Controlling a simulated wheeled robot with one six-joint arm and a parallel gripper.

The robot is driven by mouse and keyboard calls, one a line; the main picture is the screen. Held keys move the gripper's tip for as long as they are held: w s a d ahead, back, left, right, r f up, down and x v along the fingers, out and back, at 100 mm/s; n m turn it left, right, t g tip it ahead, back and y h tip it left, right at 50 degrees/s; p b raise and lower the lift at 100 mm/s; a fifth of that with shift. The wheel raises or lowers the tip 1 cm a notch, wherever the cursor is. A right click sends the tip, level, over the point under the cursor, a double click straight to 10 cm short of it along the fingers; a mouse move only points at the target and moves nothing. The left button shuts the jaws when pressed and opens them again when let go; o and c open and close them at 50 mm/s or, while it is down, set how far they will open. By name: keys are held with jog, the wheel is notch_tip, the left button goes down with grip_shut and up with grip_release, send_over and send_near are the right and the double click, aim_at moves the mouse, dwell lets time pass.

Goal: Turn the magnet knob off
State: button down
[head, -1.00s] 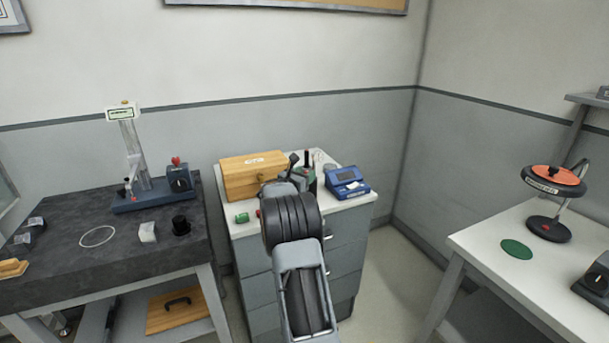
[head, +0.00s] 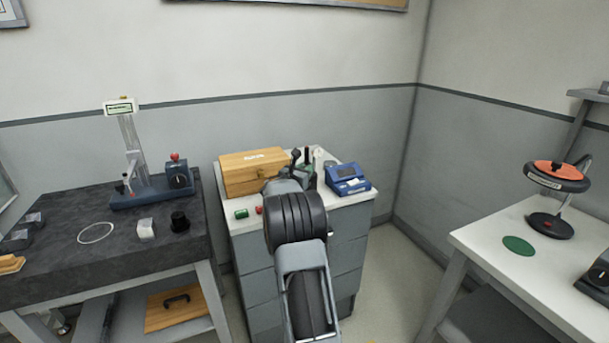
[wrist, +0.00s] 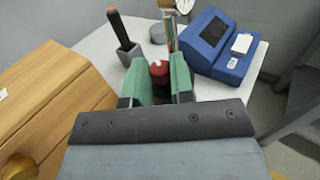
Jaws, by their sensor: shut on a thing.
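My gripper (wrist: 162,80) has green-padded fingers and is shut on a red knob (wrist: 158,68) with a small white mark on top. The knob sits over the white cabinet top (wrist: 130,42), between a dark holder and a blue device. The body under the knob is mostly hidden by the fingers. In the head view my gripper (head: 308,177) is over the cabinet, partly hidden by my arm, and the knob cannot be made out there.
A wooden box (head: 254,173) stands left of the gripper, and the blue device (head: 347,179) stands right. A dark holder (wrist: 128,54) with an orange-and-black tool is close behind. Small green (head: 241,213) and red (head: 259,210) pieces lie at the cabinet's front. Dark and white tables flank the cabinet.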

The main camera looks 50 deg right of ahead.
jog(key=n+t+b, duration=0.1)
jog(key=b, duration=0.1)
jog(key=t+y+b, duration=0.1)
jog(key=b, duration=0.1)
jog(key=n+t+b, duration=0.1)
jog(key=b, duration=0.1)
jog(key=shift+s+d+f+n+t+b, duration=0.1)
jog(key=shift+s+f+n+t+b, duration=0.2)
jog(key=shift+f+t, duration=0.1)
jog(key=shift+r+n+t+y+b, duration=0.15)
jog(key=shift+n+t+y+b, duration=0.4)
jog(key=shift+b, duration=0.6)
jog(key=shift+r+t+b, duration=0.25)
jog(key=shift+t+b, duration=0.1)
jog(key=c, duration=1)
grip_release()
jog(key=v, duration=1.4)
jog(key=shift+r+b, duration=0.15)
jog(key=shift+b, duration=0.15)
